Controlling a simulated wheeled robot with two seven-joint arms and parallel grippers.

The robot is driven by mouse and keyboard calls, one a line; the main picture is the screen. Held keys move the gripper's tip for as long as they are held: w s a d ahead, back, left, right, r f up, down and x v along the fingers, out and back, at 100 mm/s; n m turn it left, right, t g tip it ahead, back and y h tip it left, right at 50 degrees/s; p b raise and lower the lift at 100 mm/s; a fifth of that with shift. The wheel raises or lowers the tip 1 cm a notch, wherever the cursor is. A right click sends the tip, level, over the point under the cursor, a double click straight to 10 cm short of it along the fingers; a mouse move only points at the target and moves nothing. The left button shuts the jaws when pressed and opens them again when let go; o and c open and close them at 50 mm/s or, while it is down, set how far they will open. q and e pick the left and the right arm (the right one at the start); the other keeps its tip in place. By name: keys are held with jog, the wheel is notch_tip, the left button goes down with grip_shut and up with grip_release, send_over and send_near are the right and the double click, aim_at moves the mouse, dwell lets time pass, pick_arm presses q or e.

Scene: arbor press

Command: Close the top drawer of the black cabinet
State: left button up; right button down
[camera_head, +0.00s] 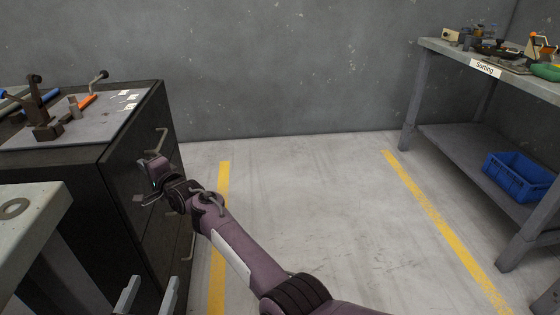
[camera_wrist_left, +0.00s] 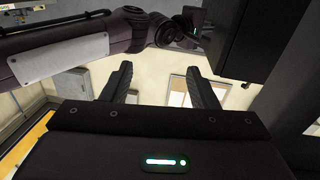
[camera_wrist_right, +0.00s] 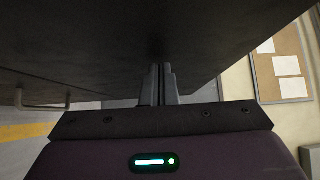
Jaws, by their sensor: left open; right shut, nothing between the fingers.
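The black cabinet (camera_head: 130,190) stands at the left in the head view, its drawer fronts facing right. The top drawer handle (camera_head: 158,142) shows near the upper edge; I see no clear gap at the top drawer. My right gripper (camera_head: 146,196) is shut and empty, at the cabinet front below that handle. In the right wrist view its fingers (camera_wrist_right: 158,86) meet a dark surface (camera_wrist_right: 90,50); whether they touch it is unclear. My left gripper (camera_head: 146,295) is open and empty, low in front of the cabinet; its spread fingers show in the left wrist view (camera_wrist_left: 162,85).
A mat (camera_head: 75,125) with tools covers the cabinet top. A pale table corner (camera_head: 30,215) is at the left front. A sorting bench (camera_head: 470,62) with a blue crate (camera_head: 515,178) below stands at the right. The floor between is clear, with yellow lines.

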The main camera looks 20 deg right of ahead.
pick_arm(q)
jog(key=shift+r+t, duration=0.3)
jog(key=shift+r, duration=0.35)
pick_arm(e)
jog(key=shift+a+r, duration=0.2)
jog(key=shift+a, duration=0.1)
